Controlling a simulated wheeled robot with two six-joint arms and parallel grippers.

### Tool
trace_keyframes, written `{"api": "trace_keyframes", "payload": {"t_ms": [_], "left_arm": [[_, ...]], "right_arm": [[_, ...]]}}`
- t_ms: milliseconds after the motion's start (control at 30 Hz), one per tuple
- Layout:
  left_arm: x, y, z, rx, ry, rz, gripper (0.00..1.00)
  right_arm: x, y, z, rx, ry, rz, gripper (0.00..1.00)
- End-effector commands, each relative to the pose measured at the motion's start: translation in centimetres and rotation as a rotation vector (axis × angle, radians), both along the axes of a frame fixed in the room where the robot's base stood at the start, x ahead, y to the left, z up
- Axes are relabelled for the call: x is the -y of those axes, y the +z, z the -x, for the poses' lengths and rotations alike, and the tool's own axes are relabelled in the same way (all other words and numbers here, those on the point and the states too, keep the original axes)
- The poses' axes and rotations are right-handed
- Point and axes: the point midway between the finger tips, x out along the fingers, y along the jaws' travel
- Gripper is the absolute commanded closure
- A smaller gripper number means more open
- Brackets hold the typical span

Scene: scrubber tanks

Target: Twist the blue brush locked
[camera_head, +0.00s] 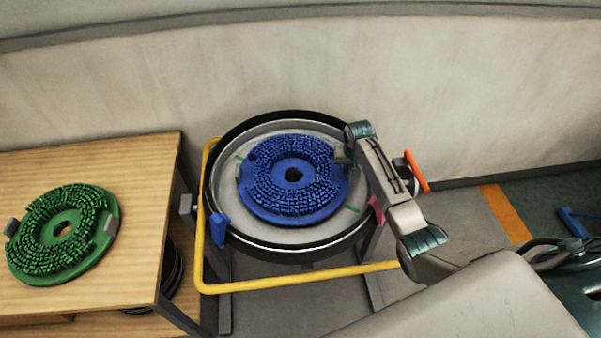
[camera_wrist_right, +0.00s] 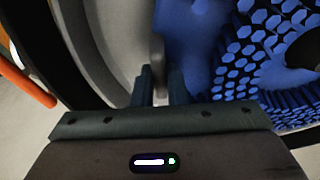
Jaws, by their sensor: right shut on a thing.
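The blue brush (camera_head: 293,177) is a round disc with blue bristles and a dark centre hole. It lies inside the round grey drum (camera_head: 232,229) with a black rim, in the middle of the head view. Green marks show on the drum floor at its upper left and lower right. My right gripper (camera_head: 344,157) reaches in from the right and is shut on a grey tab at the brush's right edge. In the right wrist view, the fingers of my right gripper (camera_wrist_right: 160,84) close around this tab (camera_wrist_right: 157,62) beside the blue bristles (camera_wrist_right: 265,50). My left gripper is not in view.
A green brush (camera_head: 64,230) with grey tabs lies on a wooden table (camera_head: 135,165) at the left. A yellow tube frame (camera_head: 290,283) runs around the drum's front and left. An orange handle (camera_head: 416,172) is beyond my right arm. A pale wall stands behind.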

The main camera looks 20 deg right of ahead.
Motion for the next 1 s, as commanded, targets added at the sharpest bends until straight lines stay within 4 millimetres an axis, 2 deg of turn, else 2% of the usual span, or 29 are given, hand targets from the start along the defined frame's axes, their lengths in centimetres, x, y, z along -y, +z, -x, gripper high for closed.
{"api": "trace_keyframes", "payload": {"t_ms": [700, 1000], "left_arm": [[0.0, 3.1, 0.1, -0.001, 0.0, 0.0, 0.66], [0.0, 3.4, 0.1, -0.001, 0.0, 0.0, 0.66]], "right_arm": [[-0.9, 0.2, 1.9, 0.0, -0.111, -0.001, 1.0], [-1.0, 0.0, 2.2, 0.002, -0.131, -0.001, 1.0]]}}
